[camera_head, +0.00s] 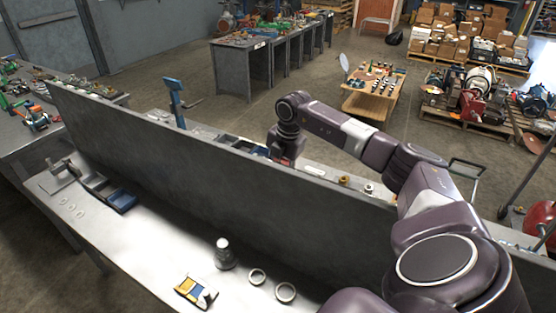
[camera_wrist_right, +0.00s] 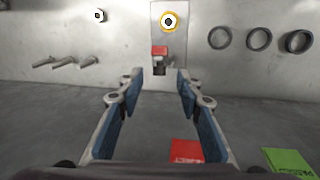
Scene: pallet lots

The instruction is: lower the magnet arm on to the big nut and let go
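My right gripper (camera_wrist_right: 160,80) is open in the wrist view, its blue-padded fingers apart. A small red-topped block on a dark stem (camera_wrist_right: 160,53) shows just past the fingertips, in the gap; I cannot tell whether it is the magnet arm, or whether anything touches it. A yellow-ringed nut (camera_wrist_right: 168,20) is straight beyond it, and a white nut (camera_wrist_right: 98,15) is farther left. I cannot tell for sure which is the big nut. In the head view my right arm reaches over a grey panel, which hides the gripper. My left gripper is not in view.
The tall grey panel (camera_head: 220,160) divides the bench. Several dark rings (camera_wrist_right: 259,39) lie at right and bolts (camera_wrist_right: 63,62) at left. A red card (camera_wrist_right: 186,151) and a green card (camera_wrist_right: 290,162) lie nearer. A blue post (camera_head: 175,98) stands behind the panel.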

